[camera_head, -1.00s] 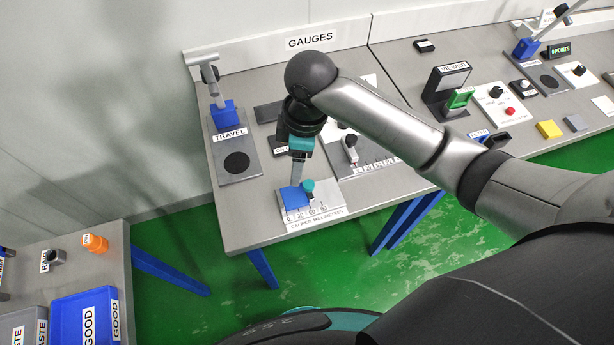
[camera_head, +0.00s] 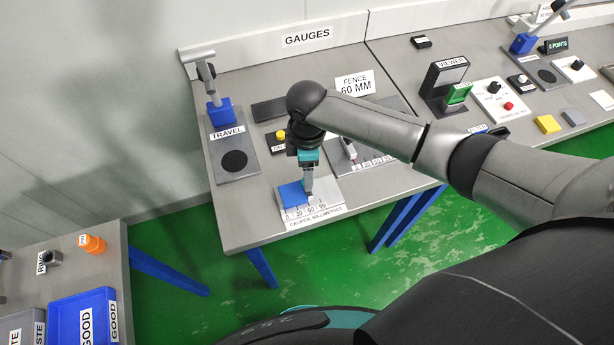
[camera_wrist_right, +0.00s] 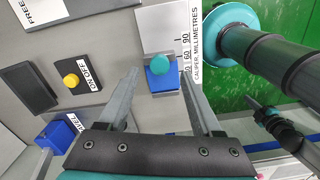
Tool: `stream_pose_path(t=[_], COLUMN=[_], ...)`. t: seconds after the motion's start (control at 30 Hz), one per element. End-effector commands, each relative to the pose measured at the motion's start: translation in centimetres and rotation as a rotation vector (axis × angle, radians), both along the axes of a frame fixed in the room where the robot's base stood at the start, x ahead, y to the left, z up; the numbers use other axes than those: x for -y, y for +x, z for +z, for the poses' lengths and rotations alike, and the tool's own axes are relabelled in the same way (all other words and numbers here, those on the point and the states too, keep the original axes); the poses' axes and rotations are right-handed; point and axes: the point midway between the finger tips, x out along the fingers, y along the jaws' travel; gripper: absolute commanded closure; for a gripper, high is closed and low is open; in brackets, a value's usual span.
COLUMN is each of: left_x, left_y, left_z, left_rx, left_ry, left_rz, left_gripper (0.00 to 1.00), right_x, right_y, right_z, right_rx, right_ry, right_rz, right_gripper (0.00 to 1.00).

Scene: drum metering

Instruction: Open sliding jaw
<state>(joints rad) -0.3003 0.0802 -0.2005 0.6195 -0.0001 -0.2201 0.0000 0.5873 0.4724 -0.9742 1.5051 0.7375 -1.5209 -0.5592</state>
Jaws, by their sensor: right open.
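The caliper board (camera_head: 325,192) is a white plate with a millimetre scale, at the front of the gauge bench. Its blue jaw block (camera_head: 292,195) sits at the left of the scale. In the right wrist view the blue block (camera_wrist_right: 162,82) carries a round teal knob (camera_wrist_right: 157,66). My right gripper (camera_head: 310,191) points down at the board, just right of the blue block, and hides the knob in the head view. In the right wrist view my right gripper (camera_wrist_right: 160,76) is open, its fingers apart on either side of the knob.
The travel gauge (camera_head: 233,163) stands at left. A viewer (camera_head: 446,87) stands farther right. The bench's front left corner is clear.

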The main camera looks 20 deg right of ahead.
Motion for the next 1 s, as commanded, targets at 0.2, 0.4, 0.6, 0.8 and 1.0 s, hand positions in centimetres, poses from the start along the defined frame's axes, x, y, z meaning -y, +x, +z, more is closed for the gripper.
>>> stream_pose_path(t=[0.2, 0.4, 0.6, 0.8, 1.0], left_x=[0.0, 0.0, 0.0, 0.0, 0.0], left_y=[0.0, 0.0, 0.0, 0.0, 0.0], left_z=[-0.5, -0.5, -0.5, -0.5, -0.5], left_rx=[0.0, 0.0, 0.0, 0.0, 0.0], left_ry=[0.0, 0.0, 0.001, 0.001, 0.001], left_rz=[0.0, 0.001, 0.001, 0.001, 0.001], left_gripper=[1.0, 1.0, 1.0, 1.0, 1.0], right_x=[0.0, 0.0, 0.0, 0.0, 0.0], right_y=[0.0, 0.0, 0.0, 0.0, 0.0], right_z=[-2.9, -3.6, -3.6, -3.5, -3.5], right_rx=[0.0, 0.002, 0.001, 0.001, 0.001], right_ry=[-0.001, 0.0, 0.0, 0.0, 0.0], right_rz=[0.001, 0.001, 0.001, 0.001, 0.001], right_gripper=[0.34, 0.34, 0.34, 0.54, 0.77])
